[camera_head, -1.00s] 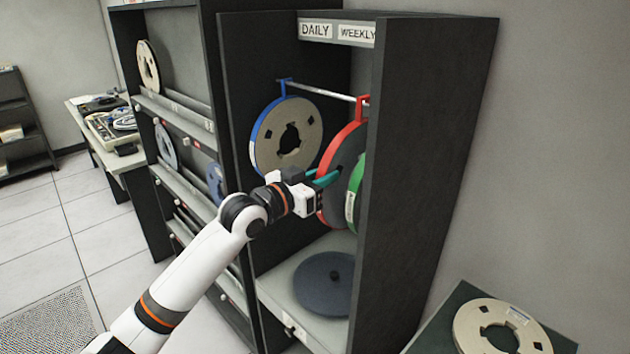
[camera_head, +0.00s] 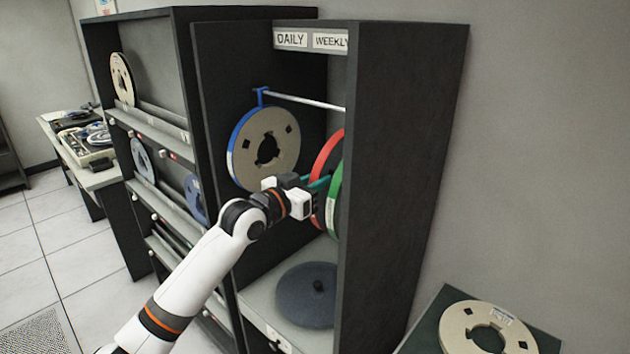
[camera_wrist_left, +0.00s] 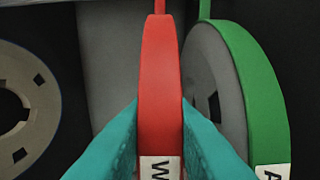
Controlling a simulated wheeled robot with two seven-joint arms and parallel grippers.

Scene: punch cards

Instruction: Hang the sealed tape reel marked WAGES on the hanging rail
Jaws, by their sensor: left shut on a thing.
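The red-rimmed reel (camera_head: 327,160) is upright inside the open cabinet, partly hidden by the cabinet's right wall. In the left wrist view the red rim (camera_wrist_left: 160,90) carries a white label starting with "W"; the rest is cut off. My left gripper (camera_head: 319,183) is shut on this rim, with its teal fingers on either side. A red hanger strip rises from the rim in the wrist view, but its top is out of frame. The hanging rail (camera_head: 305,101) runs across the upper cabinet. I cannot tell whether the red hanger rests on it. My right gripper is not in view.
A blue-rimmed reel (camera_head: 265,148) hangs at the rail's left. A green-rimmed reel (camera_head: 334,205) is close right of the red one. A dark disc (camera_head: 307,292) lies on the cabinet floor. Another reel (camera_head: 487,328) lies at front right. DAILY and WEEKLY signs (camera_head: 311,40) are above.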

